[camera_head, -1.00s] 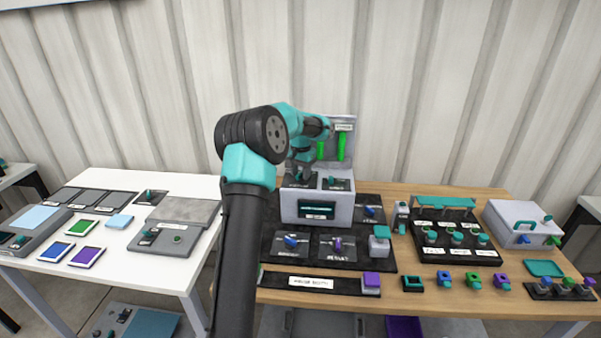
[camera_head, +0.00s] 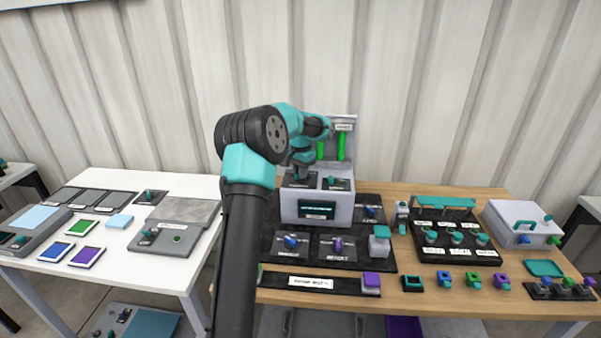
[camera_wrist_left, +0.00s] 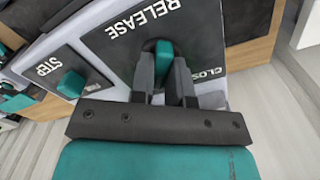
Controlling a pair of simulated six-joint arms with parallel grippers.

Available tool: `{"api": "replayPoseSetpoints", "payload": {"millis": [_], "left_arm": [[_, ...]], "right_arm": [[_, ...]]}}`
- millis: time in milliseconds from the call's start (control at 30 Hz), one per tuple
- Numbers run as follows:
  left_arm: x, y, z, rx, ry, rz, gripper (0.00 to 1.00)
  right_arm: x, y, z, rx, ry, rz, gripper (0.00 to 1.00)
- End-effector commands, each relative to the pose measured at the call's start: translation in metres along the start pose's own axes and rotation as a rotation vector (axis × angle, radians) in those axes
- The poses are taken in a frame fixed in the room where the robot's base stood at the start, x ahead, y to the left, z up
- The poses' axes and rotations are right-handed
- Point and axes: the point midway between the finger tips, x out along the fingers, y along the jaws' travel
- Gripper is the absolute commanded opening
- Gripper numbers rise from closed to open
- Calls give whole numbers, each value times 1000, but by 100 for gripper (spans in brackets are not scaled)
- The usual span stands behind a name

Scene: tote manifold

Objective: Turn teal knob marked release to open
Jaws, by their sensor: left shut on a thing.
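The teal knob (camera_wrist_left: 164,58) sits on a dark plate (camera_wrist_left: 114,47) printed RELEASE in the left wrist view; part of a CLOSED-like word shows near its right corner. My left gripper (camera_wrist_left: 163,64) is shut on this knob, one finger on each side. In the head view my left gripper (camera_head: 299,168) reaches down onto the top of the grey box (camera_head: 318,204), and my arm hides the knob's details there. My right gripper is not in view.
A second teal knob (camera_wrist_left: 71,83) marked STEP is beside the plate. Behind the box top, bright green bars (camera_head: 341,147) stand against an upright grey panel. Blue and purple knobs (camera_head: 338,244) lie in front. The white table (camera_head: 120,250) is at left.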

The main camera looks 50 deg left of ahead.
Motion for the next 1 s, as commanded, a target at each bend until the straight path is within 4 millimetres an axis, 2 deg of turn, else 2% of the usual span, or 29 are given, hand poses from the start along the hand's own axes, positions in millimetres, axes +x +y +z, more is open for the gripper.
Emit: {"api": "replayPoseSetpoints", "payload": {"millis": [267,300,567,833,1000], "left_arm": [[-1,0,0,15,1,-1,0],[-1,0,0,14,1,-1,17],[0,0,0,13,0,0,42],[-1,0,0,12,0,0,42],[-12,0,0,12,2,-1,42]], "right_arm": [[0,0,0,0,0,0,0],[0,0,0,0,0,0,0],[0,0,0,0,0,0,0],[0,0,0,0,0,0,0],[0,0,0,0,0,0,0]]}}
